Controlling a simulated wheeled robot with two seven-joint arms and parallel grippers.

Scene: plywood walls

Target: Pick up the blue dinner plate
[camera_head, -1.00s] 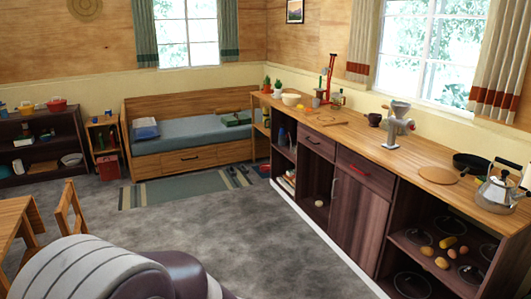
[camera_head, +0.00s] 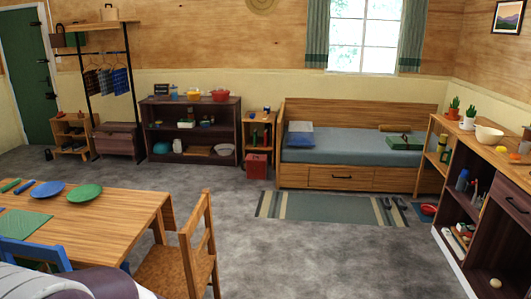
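A blue dinner plate (camera_head: 48,191) lies flat on the wooden dining table (camera_head: 125,209) at the lower left. A green plate (camera_head: 84,193) lies just to its right on the same table. Neither of my grippers shows in the head view. Only part of my own arm or body shows at the bottom left corner.
A wooden chair (camera_head: 190,255) stands at the table's right side, and a blue chair (camera_head: 35,253) at its near side. Open grey floor (camera_head: 330,260) lies between the table and the counter (camera_head: 490,190) at right. A bed and dark shelf (camera_head: 190,130) line the back wall.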

